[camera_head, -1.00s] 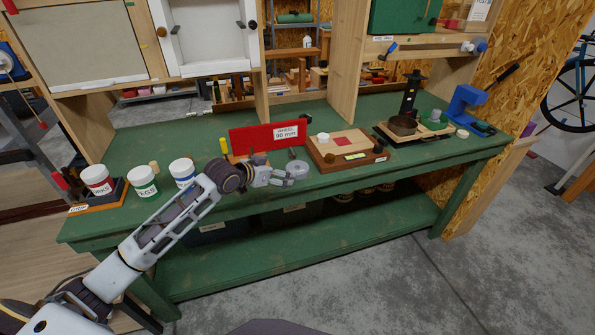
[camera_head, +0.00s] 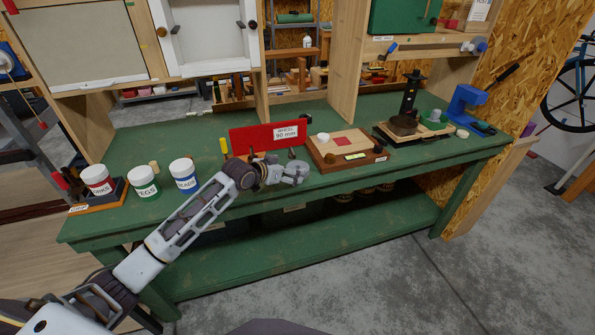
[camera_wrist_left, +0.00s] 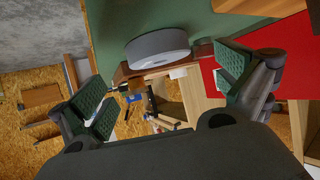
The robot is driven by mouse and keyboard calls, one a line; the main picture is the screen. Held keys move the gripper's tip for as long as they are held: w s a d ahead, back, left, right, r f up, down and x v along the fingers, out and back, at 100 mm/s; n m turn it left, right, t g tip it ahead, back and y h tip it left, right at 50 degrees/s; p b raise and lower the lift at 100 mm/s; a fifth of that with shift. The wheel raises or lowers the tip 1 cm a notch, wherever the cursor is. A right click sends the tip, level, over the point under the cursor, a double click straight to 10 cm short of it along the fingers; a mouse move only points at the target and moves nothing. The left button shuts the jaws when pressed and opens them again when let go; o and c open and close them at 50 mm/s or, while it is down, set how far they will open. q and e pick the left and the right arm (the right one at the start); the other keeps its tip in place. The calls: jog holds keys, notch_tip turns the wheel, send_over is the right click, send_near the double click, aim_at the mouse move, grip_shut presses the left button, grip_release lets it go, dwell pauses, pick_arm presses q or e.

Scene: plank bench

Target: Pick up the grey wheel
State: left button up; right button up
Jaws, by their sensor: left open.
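The grey wheel (camera_wrist_left: 158,48) shows in the left wrist view as a thick round disc, ahead of and between my left gripper's fingers (camera_wrist_left: 172,92). The fingers are spread wide and nothing is between the pads; the wheel is still beyond the tips. In the head view, my left gripper (camera_head: 288,173) is low over the front part of the green bench, at the wheel's place, and it covers much of the wheel there. My right gripper is not in view.
A red block labelled for a 90 mm wheel (camera_head: 258,138) stands just behind the gripper. A wooden board (camera_head: 345,163) lies close to its right. The green bench (camera_head: 215,207) has a front edge below the arm.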

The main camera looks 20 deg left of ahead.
aim_at(300, 167)
pick_arm(q)
jog(key=shift+x, duration=2.6)
